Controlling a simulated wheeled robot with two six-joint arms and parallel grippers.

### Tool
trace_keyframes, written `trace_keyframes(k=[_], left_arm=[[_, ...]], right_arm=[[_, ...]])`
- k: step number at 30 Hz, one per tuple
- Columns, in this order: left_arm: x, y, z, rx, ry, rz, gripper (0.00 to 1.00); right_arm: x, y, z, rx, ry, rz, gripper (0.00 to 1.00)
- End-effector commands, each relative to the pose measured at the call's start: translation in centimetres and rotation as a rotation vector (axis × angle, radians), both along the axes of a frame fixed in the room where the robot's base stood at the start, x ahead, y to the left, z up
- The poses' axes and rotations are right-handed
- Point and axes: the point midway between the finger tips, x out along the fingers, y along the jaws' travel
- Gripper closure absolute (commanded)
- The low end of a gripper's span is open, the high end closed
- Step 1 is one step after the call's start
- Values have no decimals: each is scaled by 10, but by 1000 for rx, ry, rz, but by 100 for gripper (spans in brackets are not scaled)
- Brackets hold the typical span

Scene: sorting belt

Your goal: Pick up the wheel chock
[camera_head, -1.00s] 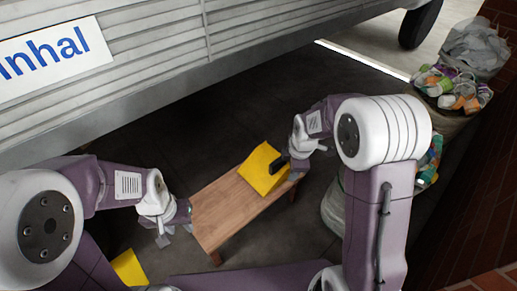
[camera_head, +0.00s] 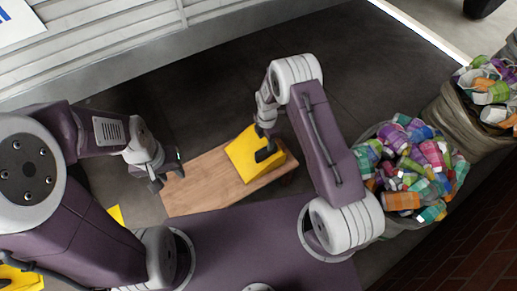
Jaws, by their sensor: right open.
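A yellow wheel chock (camera_head: 241,153) lies on a low wooden bench (camera_head: 207,188), toward its right end. My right gripper (camera_head: 265,143) is open, with its dark fingers at the chock's right part and covering some of it. I cannot tell whether the fingers touch the chock. My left gripper (camera_head: 167,180) is at the bench's left end, away from the chock. Its fingers look apart and nothing shows between them.
A sack of colourful cans (camera_head: 415,170) stands right of the bench, with another filled sack (camera_head: 460,115) behind it. A corrugated metal wall (camera_head: 120,45) runs along the back. More yellow pieces show at lower left (camera_head: 116,214). Dark floor lies open behind the bench.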

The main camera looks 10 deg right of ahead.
Motion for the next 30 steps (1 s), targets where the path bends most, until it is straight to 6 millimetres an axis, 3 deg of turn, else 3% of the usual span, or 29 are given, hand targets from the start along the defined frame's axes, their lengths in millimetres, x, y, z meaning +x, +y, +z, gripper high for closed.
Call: trace_keyframes(k=[4,9,14,21,30], left_arm=[[0,0,-4,0,0,0,64],[0,0,-13,0,0,0,64],[0,0,-16,0,0,0,64],[0,0,-31,0,0,0,64],[0,0,-30,0,0,0,64]], right_arm=[[0,0,-9,0,0,0,47],[0,0,-37,0,0,0,47],[1,0,-45,1,-2,-1,47],[1,-1,-87,0,0,-1,47],[2,-1,-90,0,-3,-1,47]])
